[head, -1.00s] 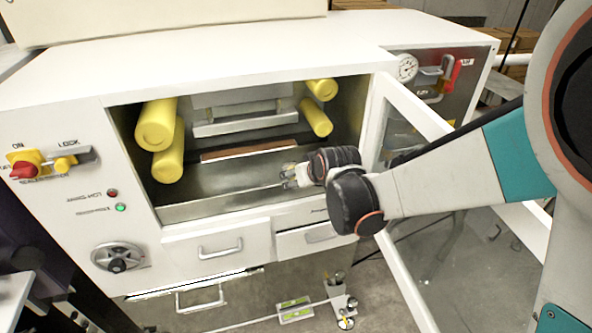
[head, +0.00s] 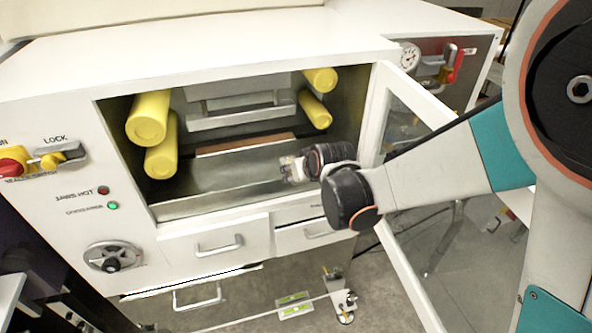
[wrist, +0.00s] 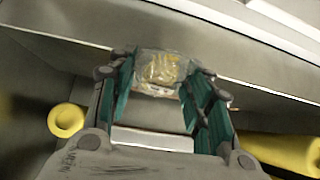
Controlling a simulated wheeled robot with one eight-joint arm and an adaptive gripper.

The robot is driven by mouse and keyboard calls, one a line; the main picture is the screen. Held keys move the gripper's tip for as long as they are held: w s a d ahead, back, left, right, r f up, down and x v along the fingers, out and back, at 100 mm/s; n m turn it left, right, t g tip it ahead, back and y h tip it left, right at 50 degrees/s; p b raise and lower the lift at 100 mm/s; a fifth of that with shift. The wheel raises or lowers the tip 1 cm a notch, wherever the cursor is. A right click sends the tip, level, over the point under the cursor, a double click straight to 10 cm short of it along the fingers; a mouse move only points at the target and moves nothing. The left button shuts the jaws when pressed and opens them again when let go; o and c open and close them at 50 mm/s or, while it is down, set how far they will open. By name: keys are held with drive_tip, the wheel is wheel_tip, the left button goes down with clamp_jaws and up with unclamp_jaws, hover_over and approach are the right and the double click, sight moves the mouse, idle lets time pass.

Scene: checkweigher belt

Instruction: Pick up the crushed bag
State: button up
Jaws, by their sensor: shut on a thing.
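The crushed bag (wrist: 160,70) is a crinkled clear bag with yellowish contents. In the wrist view it sits between the fingertips of my gripper (wrist: 160,82), which is shut on it with teal-sided fingers on both sides. In the head view my gripper (head: 291,168) is at the right part of the machine's open bay, over the metal floor. The bag cannot be made out clearly there; the gripper and wrist cover most of it.
Yellow rollers (head: 146,118) stand at the bay's left, with more yellow rollers (head: 314,109) at its right. A glazed door (head: 408,110) stands open on the right, close to my arm. Drawers (head: 217,246) lie below the bay. A red-brown strip (head: 245,144) lies at the back.

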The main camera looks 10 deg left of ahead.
wheel_tip(320, 180, up, 20)
drive_tip(key=p, duration=1.3)
drive_tip(key=shift+f, duration=0.25)
